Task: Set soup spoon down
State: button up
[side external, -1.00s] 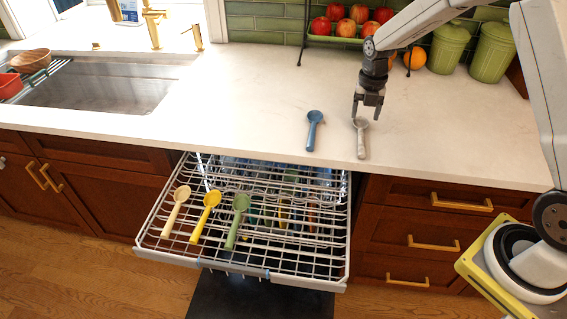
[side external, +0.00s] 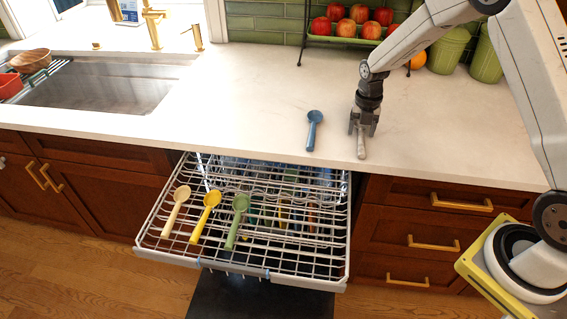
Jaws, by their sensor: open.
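A grey spoon (side external: 361,150) lies on the white counter near its front edge, with its handle toward the edge. My gripper (side external: 362,132) is open and low over the grey spoon, its fingers on either side of it and hiding its bowl. I cannot tell whether the fingers touch it. A blue spoon (side external: 313,130) lies on the counter to the left of my gripper. A cream spoon (side external: 175,211), a yellow spoon (side external: 205,215) and a green spoon (side external: 237,221) lie on the pulled-out dishwasher rack (side external: 160,251). No view tells which one is the soup spoon.
A fruit rack with apples (side external: 346,28) and green canisters (side external: 449,48) stand at the back of the counter (side external: 240,95). A sink (side external: 100,88) is at the left. The counter between sink and blue spoon is clear.

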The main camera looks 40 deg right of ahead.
dwell(0.3)
grip_shut()
jog(key=shift+r, duration=0.2)
jog(key=shift+r, duration=0.6)
jog(key=s+a+r, duration=0.2)
jog(key=s+r, duration=0.9)
jog(key=s, duration=0.2)
jog(key=shift+s+a+r, duration=0.25)
jog(key=shift+s+a, duration=0.1)
jog(key=shift+f, duration=0.1)
dwell(0.4)
